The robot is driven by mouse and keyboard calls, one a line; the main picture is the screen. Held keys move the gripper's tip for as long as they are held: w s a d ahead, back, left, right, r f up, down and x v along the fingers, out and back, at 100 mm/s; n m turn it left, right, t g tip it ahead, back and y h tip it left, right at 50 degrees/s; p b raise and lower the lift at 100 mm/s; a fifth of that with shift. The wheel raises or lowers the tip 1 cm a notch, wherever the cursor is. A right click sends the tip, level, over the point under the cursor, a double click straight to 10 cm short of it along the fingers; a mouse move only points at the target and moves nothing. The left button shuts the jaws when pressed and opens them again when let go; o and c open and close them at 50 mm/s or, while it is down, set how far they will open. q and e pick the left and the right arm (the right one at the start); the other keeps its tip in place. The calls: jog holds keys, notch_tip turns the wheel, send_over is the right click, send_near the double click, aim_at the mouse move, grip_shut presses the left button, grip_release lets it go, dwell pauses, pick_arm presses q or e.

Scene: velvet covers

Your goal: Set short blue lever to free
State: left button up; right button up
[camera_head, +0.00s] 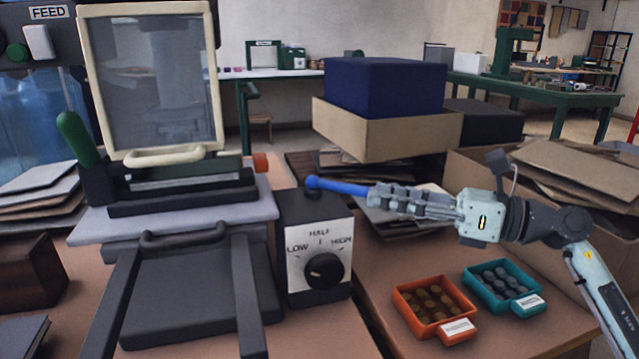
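The short blue lever (342,187) lies nearly level just above and behind the dial box, with its round blue end at the left. Its right part is hidden at my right gripper (374,196), which reaches in from the right with its fingers pointing left. The fingers line up with the lever and overlap it in this view. I cannot tell whether they are closed around it or only in front of it. Markings for the lever's positions are not visible. My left gripper is out of view.
The dial box (318,285) reads LOW, HALF, HIGH. A framed clear guard (150,152) and green handle (76,138) stand at left. Orange (434,308) and teal (502,288) trays sit below my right arm. A cardboard box (388,135) with blue covers stands behind.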

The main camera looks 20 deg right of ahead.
aim_at(343, 188)
jog(key=p+x, duration=0.1)
jog(key=x, duration=0.5)
jog(key=shift+w+a+r+p, duration=0.1)
jog(key=shift+w+a+p, duration=0.1)
jog(key=shift+p, duration=0.1)
jog(key=shift+w+a, duration=0.35)
jog(key=shift+a, duration=0.1)
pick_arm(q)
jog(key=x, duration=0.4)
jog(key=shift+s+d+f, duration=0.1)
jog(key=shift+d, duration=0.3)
pick_arm(e)
grip_shut()
